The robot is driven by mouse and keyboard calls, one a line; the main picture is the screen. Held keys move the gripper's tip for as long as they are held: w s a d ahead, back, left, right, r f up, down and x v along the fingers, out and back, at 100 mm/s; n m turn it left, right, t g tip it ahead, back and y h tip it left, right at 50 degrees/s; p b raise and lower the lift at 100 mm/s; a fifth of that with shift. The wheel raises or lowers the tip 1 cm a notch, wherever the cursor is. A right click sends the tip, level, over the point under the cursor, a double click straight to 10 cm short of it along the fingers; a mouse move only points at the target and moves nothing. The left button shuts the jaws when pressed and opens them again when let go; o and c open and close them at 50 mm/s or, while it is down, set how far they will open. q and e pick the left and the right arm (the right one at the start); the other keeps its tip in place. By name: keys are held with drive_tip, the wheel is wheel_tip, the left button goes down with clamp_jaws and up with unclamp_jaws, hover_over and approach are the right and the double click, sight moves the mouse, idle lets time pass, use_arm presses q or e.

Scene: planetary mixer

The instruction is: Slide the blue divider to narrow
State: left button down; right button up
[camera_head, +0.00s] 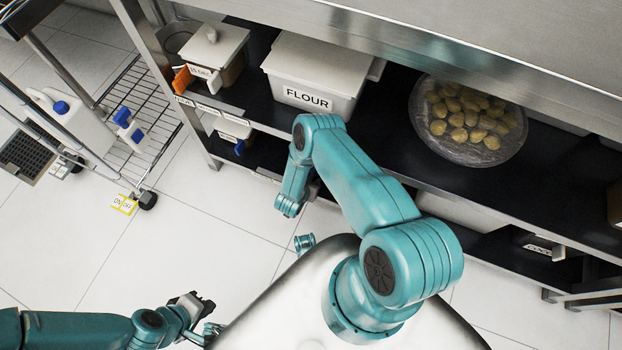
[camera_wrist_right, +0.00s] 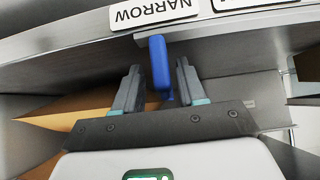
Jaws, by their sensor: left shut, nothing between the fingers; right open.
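The blue divider (camera_wrist_right: 158,62) shows as an upright blue tab at the metal edge in the right wrist view. The "NARROW" label (camera_wrist_right: 155,12) is above it, upside down. My right gripper (camera_wrist_right: 159,72) is open, with one finger on each side of the blue tab and gaps showing on both sides. In the head view my right arm bends down in front of the shelf, and its fingers cannot be made out. My left gripper (camera_head: 205,306) is shut and empty, low at the left over the floor, away from the shelf.
The shelf holds a flour bin (camera_head: 315,78), a lidded container (camera_head: 215,50) and a bowl of dough balls (camera_head: 467,120). A small blue piece (camera_head: 239,148) shows under the shelf edge. A wire rack (camera_head: 140,110) with bottles stands left.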

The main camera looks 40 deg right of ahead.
drive_tip(key=p+v, duration=0.5)
drive_tip(key=v, duration=1)
drive_tip(key=shift+r, duration=0.25)
drive_tip(key=shift+s+a, duration=0.1)
drive_tip(key=shift+a, duration=0.1)
